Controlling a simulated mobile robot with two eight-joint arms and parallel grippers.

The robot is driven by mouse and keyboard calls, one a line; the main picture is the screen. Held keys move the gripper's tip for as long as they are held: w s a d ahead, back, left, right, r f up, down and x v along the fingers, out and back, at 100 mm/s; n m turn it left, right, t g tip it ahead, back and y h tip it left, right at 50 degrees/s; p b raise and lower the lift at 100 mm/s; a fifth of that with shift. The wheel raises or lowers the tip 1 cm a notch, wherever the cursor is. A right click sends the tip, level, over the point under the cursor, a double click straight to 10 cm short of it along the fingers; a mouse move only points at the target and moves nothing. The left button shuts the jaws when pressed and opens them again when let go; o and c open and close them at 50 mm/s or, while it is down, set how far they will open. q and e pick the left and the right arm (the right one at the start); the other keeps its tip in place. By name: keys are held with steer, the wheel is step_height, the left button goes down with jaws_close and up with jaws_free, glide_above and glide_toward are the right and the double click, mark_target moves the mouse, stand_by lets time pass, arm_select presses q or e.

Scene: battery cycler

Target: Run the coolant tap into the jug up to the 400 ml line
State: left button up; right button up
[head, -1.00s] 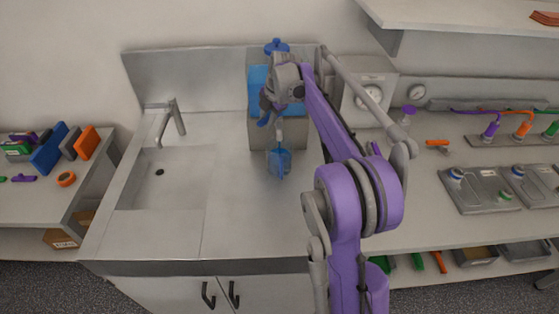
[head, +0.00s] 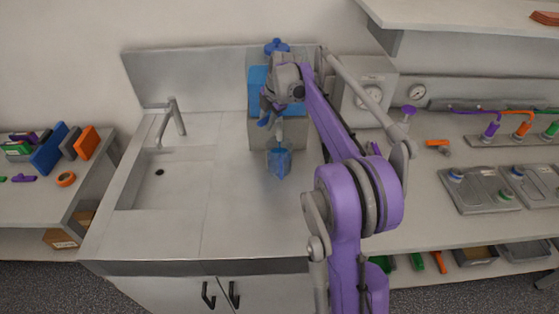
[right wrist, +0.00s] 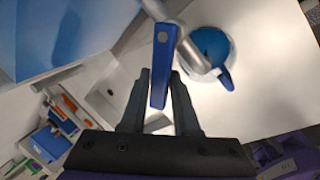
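The jug (head: 279,160) is clear, stands upright on the counter below the tap, and holds blue coolant. The right wrist view shows the jug (right wrist: 208,52) from above; its 400 ml line cannot be read. The tap's blue lever (right wrist: 161,75) lies between the fingers of my right gripper (right wrist: 160,88). The fingers look apart, with a gap beside the lever. In the head view my right gripper (head: 268,106) is at the tap and partly hides it. My left gripper is not in view.
A sink (head: 165,180) with a faucet (head: 176,118) is to the left. A grey box with a dial (head: 369,97) stands right of the tank. Trays (head: 478,190) lie farther right. The counter in front of the jug is clear.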

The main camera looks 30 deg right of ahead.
steer(key=shift+w+r+m, duration=0.1)
steer(key=shift+w+m, duration=0.25)
steer(key=shift+m, duration=0.45)
steer(key=shift+w+m+h, duration=0.3)
steer(key=shift+m+h, duration=0.1)
steer(key=shift+m, duration=0.2)
steer(key=shift+s, duration=0.1)
stand_by(2.1)
